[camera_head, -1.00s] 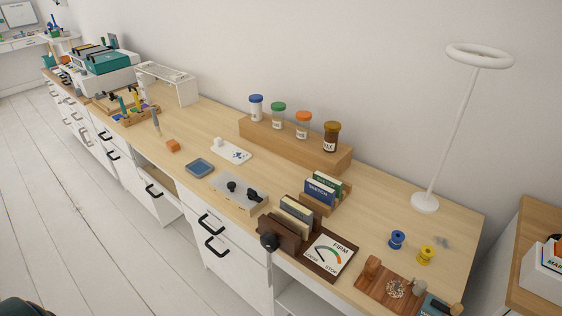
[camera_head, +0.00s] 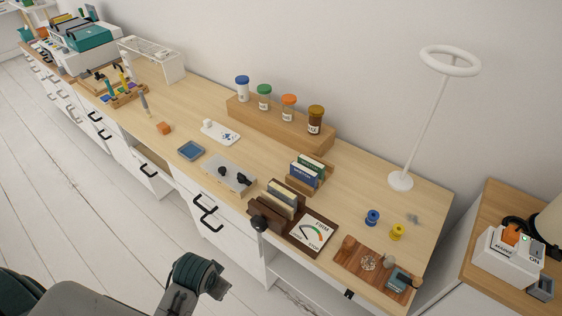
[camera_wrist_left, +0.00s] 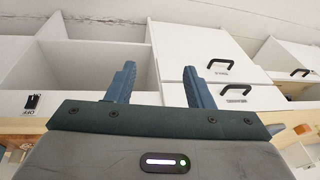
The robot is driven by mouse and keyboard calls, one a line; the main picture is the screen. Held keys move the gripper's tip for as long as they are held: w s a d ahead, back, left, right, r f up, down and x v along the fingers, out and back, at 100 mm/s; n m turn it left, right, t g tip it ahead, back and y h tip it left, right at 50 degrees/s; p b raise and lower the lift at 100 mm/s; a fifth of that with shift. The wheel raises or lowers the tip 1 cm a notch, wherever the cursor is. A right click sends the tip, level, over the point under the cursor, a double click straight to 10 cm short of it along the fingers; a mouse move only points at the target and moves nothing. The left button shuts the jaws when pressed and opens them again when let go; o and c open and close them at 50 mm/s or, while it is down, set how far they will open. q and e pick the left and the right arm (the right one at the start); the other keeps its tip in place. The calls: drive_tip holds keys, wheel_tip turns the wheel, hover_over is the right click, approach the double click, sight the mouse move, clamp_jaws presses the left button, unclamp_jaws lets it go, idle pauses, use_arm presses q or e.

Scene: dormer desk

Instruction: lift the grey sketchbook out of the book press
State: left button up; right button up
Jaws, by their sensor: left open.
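The dark wooden book press (camera_head: 308,245) stands near the front edge of the desk, with a black knob on its front and a dial plate marked FIRM at its right. Several thin upright books with cream and dark grey covers sit in it. The grey sketchbook (camera_head: 287,190) appears to be the dark grey one at the back of this row, partly hidden by the others. My left gripper (camera_wrist_left: 160,78) is open and empty in the left wrist view, facing white drawer fronts. In the head view my left arm is low at the bottom left, away from the press.
A small rack with blue and green sketchbooks (camera_head: 304,172) stands right behind the press.

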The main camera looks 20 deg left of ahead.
use_arm(q)
drive_tip(key=w+r+m, duration=0.4)
drive_tip(key=w, duration=0.3)
drive_tip(key=m+g+p, duration=0.1)
drive_tip(key=m+g, duration=0.1)
drive_tip(key=m, duration=0.6)
approach(281, 191)
drive_tip(key=shift+h, duration=0.4)
drive_tip(key=s+a+f, duration=0.1)
drive_tip(key=s, duration=0.2)
drive_tip(key=s+a+f, duration=0.2)
drive_tip(key=s, duration=0.1)
drive_tip(key=s+a+f, duration=0.1)
drive_tip(key=s+f, duration=0.1)
drive_tip(key=s, duration=0.1)
drive_tip(key=shift+a, duration=0.3)
drive_tip(key=w+d+r+m+g, duration=0.1)
drive_tip(key=w+d+r+m, duration=0.3)
drive_tip(key=w+r+m, duration=0.45)
drive_tip(key=shift+n, duration=0.85)
drive_tip(key=f+p, duration=0.1)
drive_tip(key=f, duration=0.2)
drive_tip(key=w+f, duration=0.1)
drive_tip(key=f, duration=0.3)
drive_tip(key=f+p, duration=0.1)
drive_tip(key=f, duration=0.3)
drive_tip(key=shift+w+p, duration=0.3)
drive_tip(key=shift+w, duration=0.1)
drive_tip(key=shift+f, duration=0.7)
drive_tip(key=c, duration=1)
